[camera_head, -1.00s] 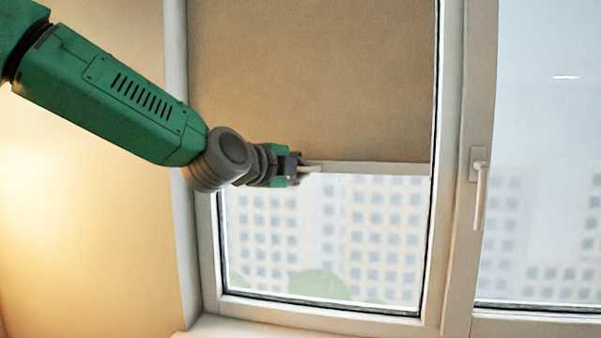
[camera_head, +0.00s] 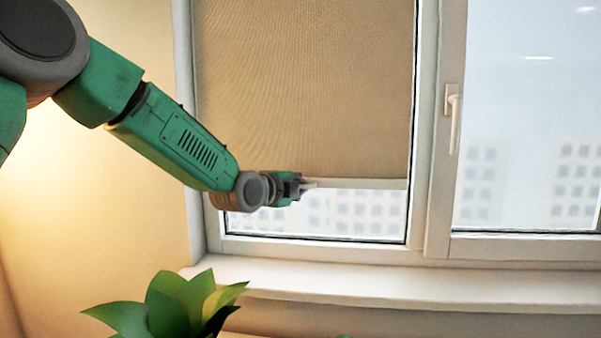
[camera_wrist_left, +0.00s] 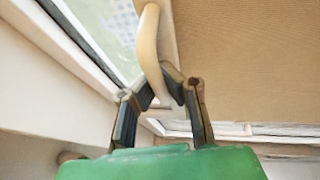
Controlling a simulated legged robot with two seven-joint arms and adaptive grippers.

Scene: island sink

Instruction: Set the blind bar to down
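The tan roller blind (camera_head: 300,90) hangs over the left window pane, with the pale blind bar (camera_head: 365,183) along its bottom edge. A strip of uncovered glass shows below the bar. My left gripper (camera_head: 303,185) is at the bar's left part. In the left wrist view, its two dark fingers (camera_wrist_left: 160,84) close on a cream curved handle (camera_wrist_left: 150,45) of the bar, with the blind (camera_wrist_left: 240,70) to the right. The exact contact at the fingertips is partly hidden. My right gripper is out of view.
A white windowsill (camera_head: 400,283) runs below the window. A green plant (camera_head: 170,305) stands at the bottom left, below my arm. The right window sash has a white handle (camera_head: 453,120). The area in front of the right pane is clear.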

